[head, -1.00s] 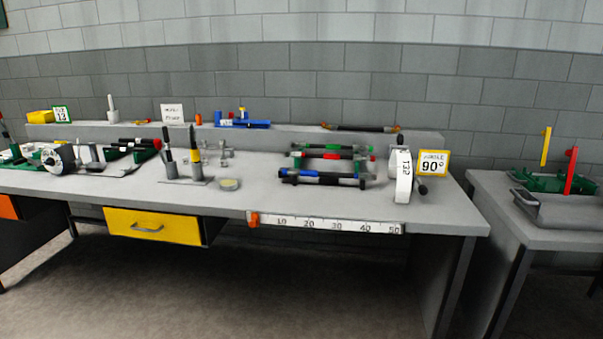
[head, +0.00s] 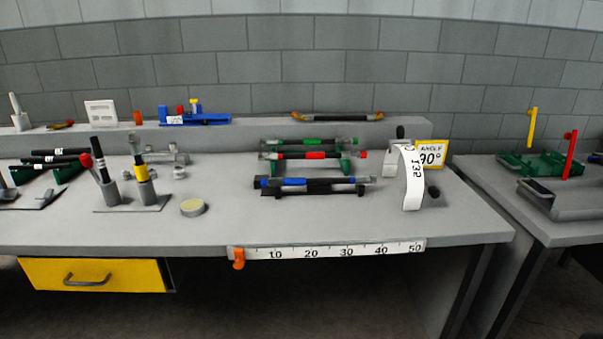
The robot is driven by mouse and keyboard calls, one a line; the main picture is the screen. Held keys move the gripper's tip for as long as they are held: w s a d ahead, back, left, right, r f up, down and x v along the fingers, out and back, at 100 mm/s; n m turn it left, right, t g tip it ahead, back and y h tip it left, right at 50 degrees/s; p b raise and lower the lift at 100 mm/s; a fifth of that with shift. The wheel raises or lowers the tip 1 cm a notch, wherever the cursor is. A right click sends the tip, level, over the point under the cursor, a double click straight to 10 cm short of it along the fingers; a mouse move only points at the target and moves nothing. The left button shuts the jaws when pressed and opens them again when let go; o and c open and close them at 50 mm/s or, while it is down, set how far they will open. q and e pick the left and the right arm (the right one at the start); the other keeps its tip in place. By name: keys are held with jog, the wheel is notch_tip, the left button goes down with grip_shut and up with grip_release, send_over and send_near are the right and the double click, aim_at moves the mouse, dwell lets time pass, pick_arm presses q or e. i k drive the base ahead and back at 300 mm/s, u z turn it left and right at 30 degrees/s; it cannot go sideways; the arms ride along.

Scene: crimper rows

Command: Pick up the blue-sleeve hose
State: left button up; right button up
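The blue-sleeve hose (head: 297,186) is a black hose with a blue band and grey end fittings. It lies level across a low dark rack on the grey workbench, in front of the other hoses. A red-sleeve hose (head: 316,155) lies just behind it, and a green-sleeve hose (head: 312,144) behind that, on a green rack. Neither of my grippers shows in the head view.
A white dial unit (head: 412,178) and a yellow angle sign (head: 431,153) stand right of the hoses. A ruler strip (head: 328,249) runs along the workbench (head: 300,222) front edge. A round tin (head: 192,207) and tool holder (head: 141,198) stand left. Bench space before the hose is clear.

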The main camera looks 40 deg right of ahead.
aim_at(357, 180)
jog(key=z, duration=0.5)
jog(key=i, duration=0.95)
jog(key=z, duration=0.75)
